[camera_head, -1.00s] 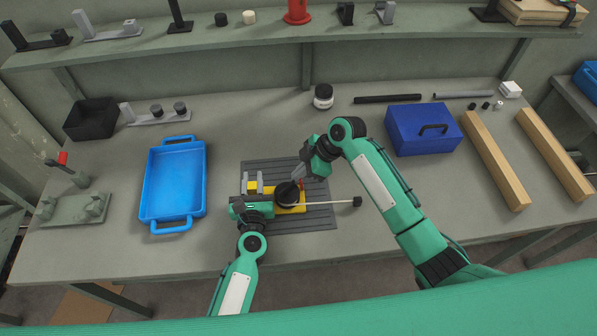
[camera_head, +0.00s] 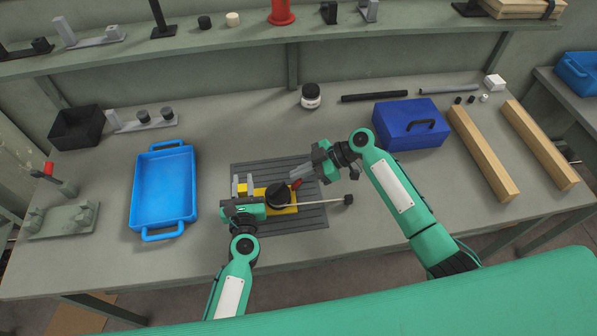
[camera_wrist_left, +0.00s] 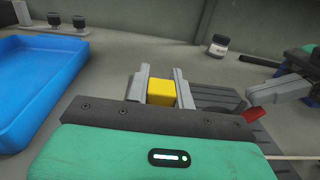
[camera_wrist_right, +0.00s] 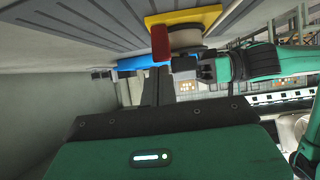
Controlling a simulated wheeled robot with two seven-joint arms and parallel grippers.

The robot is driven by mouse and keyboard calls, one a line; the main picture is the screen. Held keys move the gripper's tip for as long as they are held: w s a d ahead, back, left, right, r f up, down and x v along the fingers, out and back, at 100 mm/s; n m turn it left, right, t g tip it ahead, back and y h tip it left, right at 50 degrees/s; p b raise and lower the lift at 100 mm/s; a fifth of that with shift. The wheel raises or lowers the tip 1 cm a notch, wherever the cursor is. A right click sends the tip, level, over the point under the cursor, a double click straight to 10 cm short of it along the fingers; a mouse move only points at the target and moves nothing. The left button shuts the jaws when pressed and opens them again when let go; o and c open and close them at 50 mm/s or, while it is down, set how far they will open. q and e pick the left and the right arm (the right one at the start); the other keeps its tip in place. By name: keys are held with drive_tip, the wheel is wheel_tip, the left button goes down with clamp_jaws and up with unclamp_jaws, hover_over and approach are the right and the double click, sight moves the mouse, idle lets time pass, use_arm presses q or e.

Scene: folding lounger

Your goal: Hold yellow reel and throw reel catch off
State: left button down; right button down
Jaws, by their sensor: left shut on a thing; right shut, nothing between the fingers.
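The yellow reel (camera_head: 290,209) with its dark round drum (camera_head: 277,193) sits on the grey ribbed mat. My left gripper (camera_head: 241,187) is shut on a yellow block of the reel, at its left side. The left wrist view shows this block (camera_wrist_left: 161,94) between the fingers. The red catch (camera_head: 296,183) is at the drum's upper right; it also shows in the right wrist view (camera_wrist_right: 160,43). My right gripper (camera_head: 303,173) is shut and empty, its tips close beside the catch. Whether they touch it I cannot tell.
A thin pale rod with a black end (camera_head: 348,200) extends right from the reel. A blue tray (camera_head: 137,190) lies left of the ribbed mat (camera_head: 310,217). A blue box (camera_head: 390,120) and wooden beams (camera_head: 483,155) are at the right. A jar (camera_head: 311,96) stands behind.

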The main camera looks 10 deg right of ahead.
use_arm(q)
drive_tip(key=shift+s+f, duration=0.15)
drive_tip(key=shift+f, duration=0.25)
use_arm(e)
drive_tip(key=shift+d, duration=0.1)
drive_tip(key=shift+d, duration=0.7)
drive_tip(key=shift+r, duration=0.1)
drive_tip(key=shift+d, duration=0.25)
drive_tip(key=f+v, duration=0.1)
drive_tip(key=v, duration=0.8)
drive_tip(key=shift+d, duration=0.55)
drive_tip(key=shift+s+r, duration=0.1)
use_arm(q)
drive_tip(key=c, duration=1.2)
unclamp_jaws()
drive_tip(key=shift+o, duration=0.4)
drive_tip(key=shift+w+r, duration=0.15)
drive_tip(key=shift+w, duration=0.05)
